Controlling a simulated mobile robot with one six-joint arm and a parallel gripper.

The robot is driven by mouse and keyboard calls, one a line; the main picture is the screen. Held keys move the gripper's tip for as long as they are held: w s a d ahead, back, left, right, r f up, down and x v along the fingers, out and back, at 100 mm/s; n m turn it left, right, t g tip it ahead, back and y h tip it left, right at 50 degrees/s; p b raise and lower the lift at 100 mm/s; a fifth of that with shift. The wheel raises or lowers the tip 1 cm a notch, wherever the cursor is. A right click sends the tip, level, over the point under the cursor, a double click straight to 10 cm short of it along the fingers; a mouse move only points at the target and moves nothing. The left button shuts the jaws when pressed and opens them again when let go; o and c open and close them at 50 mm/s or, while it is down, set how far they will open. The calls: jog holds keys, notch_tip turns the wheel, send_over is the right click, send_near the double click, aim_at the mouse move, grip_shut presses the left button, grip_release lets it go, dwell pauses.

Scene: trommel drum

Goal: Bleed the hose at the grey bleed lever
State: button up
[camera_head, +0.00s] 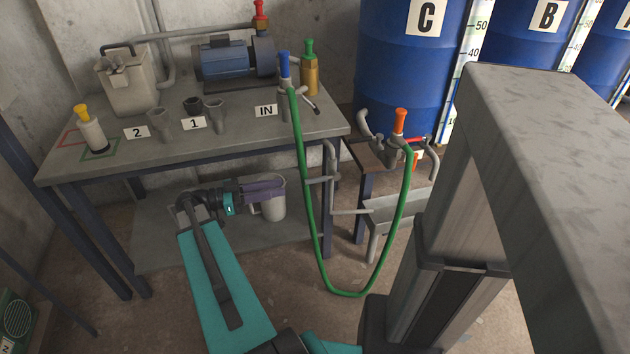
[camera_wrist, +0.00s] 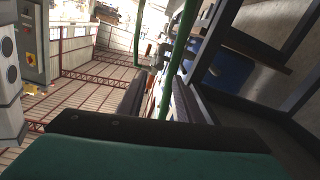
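The green hose (camera_head: 303,150) hangs in a long loop from a blue-topped coupling (camera_head: 284,70) at the IN label to an orange-topped coupling (camera_head: 399,122) below drum C. A small grey lever (camera_head: 308,102) with a dark tip sticks out beside the IN coupling; I take it for the bleed lever. My gripper (camera_head: 275,190) is below the tabletop, pointing right, left of the hose. In the wrist view its two fingers (camera_wrist: 157,100) stand apart with a gap. The hose (camera_wrist: 172,65) shows in line with that gap, apparently beyond the fingers.
The table (camera_head: 235,130) holds a pump (camera_head: 225,60), a grey canister (camera_head: 128,85), a yellow-topped bottle (camera_head: 90,130), empty sockets and a green-topped brass fitting (camera_head: 309,70). A pale cylinder (camera_head: 272,207) stands behind my gripper. A trough (camera_head: 385,213) stands below drum C (camera_head: 400,70).

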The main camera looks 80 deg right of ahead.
aim_at(315, 181)
jog(key=x, duration=1.3)
jog(key=shift+b, duration=0.4)
grip_shut()
